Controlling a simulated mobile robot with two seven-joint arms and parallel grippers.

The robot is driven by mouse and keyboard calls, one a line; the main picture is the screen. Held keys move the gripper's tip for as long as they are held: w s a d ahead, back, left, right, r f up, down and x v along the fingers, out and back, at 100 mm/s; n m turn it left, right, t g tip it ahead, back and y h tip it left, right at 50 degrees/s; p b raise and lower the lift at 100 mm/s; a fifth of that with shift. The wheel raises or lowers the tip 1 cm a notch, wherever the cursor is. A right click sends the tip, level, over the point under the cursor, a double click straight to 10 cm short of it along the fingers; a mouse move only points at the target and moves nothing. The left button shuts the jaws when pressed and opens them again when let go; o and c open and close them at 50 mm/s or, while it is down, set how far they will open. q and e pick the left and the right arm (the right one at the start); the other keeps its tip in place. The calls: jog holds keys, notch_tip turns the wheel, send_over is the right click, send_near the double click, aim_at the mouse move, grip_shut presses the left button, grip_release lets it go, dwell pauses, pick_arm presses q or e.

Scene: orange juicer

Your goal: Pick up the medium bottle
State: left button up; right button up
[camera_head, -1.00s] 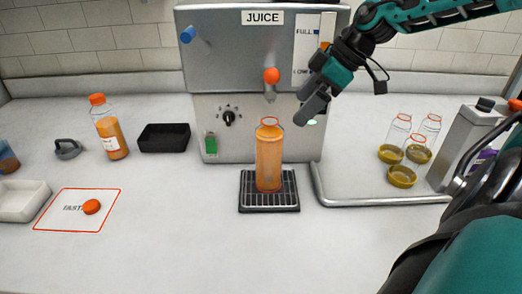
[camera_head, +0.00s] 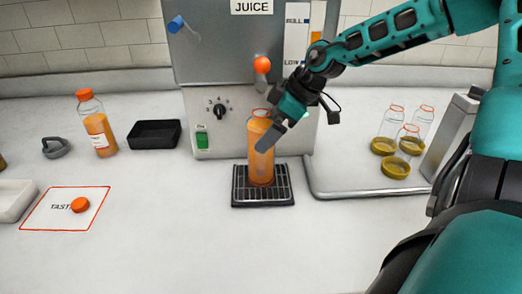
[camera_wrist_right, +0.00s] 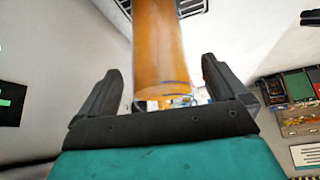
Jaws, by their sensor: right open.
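An uncapped bottle (camera_head: 260,171) full of orange juice stands upright on the black drip tray (camera_head: 236,199) under the juicer's nozzle. It also shows in the right wrist view (camera_wrist_right: 160,45), between the two dark fingers. My right gripper (camera_head: 270,138) is open at the bottle's upper part and hides some of it. I cannot tell whether a finger touches the bottle. A second bottle of juice (camera_head: 101,137) with an orange cap stands at the left. Smaller clear bottles (camera_head: 404,104) stand at the right. My left gripper is not in view.
The juicer (camera_head: 225,70) rises behind the bottle. A raised metal-edged tray (camera_head: 340,192) lies to the right. A black bin (camera_head: 154,134) and a red-outlined mat (camera_head: 42,213) with an orange cap (camera_head: 80,205) are at the left. The front counter is clear.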

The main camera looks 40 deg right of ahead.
jog(key=shift+w+a+f, duration=0.15)
jog(key=shift+f, duration=0.25)
jog(key=shift+c, duration=0.2)
jog(key=shift+r, duration=0.1)
grip_shut()
dwell(0.5)
